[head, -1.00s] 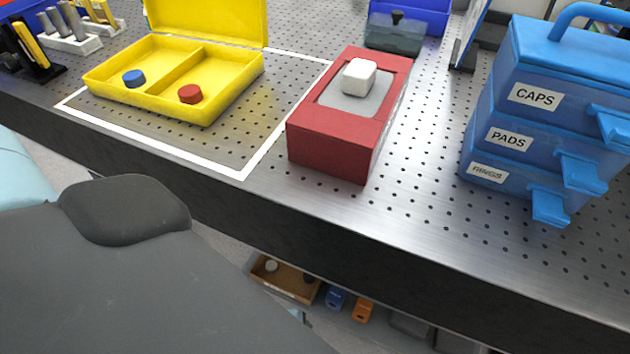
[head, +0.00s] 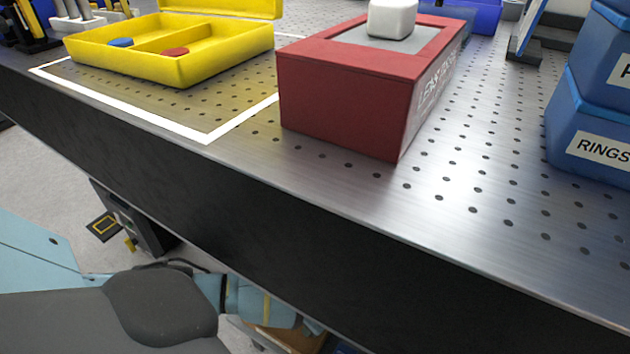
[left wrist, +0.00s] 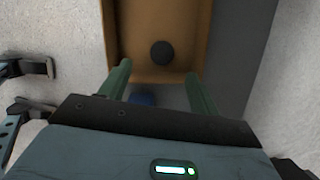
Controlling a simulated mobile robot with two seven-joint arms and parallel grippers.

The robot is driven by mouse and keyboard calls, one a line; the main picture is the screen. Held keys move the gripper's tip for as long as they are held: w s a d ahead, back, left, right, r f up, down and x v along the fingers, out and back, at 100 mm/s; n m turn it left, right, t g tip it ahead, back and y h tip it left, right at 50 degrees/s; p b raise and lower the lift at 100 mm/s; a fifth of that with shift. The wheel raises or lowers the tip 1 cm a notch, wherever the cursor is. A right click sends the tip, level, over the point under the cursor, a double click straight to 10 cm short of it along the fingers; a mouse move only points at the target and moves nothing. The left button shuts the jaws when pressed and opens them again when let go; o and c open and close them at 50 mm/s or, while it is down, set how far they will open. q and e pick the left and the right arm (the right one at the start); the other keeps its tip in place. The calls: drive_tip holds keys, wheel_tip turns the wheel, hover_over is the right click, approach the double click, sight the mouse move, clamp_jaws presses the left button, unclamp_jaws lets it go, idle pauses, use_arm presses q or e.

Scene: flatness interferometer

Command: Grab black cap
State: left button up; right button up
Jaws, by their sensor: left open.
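In the left wrist view, a round black cap (left wrist: 162,52) lies in an open brown box (left wrist: 122,15), near the end closest to my gripper. My left gripper (left wrist: 160,75) is open, its two green fingers pointing at the box's near end. The cap appears ahead of the fingertips, roughly centred between them, and nothing is held. In the head view, my left arm reaches down beside the bench front, and its gripper cannot be made out. Only a small part of the brown box (head: 285,341) shows there, low beside the arm. My right gripper cannot be identified in either view.
The perforated metal bench (head: 330,190) overhangs the low area. Dark unidentified parts (left wrist: 28,68) show left in the wrist view.

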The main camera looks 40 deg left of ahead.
use_arm(q)
drive_tip(key=shift+b+x, duration=0.55)
drive_tip(key=shift+x, duration=0.65)
drive_tip(key=shift+f, duration=0.2)
drive_tip(key=shift+a+f+b, duration=0.1)
drive_tip(key=shift+f+b, duration=0.15)
drive_tip(key=shift+b, duration=0.1)
drive_tip(key=b+x, duration=0.2)
drive_tip(key=x, duration=0.2)
drive_tip(key=shift+w+f+b, duration=0.15)
drive_tip(key=shift+b, duration=0.15)
drive_tip(key=shift+f, duration=0.15)
drive_tip(key=c, duration=0.9)
drive_tip(key=shift+c, duration=0.7)
use_arm(e)
drive_tip(key=shift+g, duration=0.5)
drive_tip(key=f, duration=0.1)
drive_tip(key=s+f, duration=0.1)
drive_tip(key=f, duration=0.1)
drive_tip(key=s+f, duration=0.1)
drive_tip(key=f, duration=0.1)
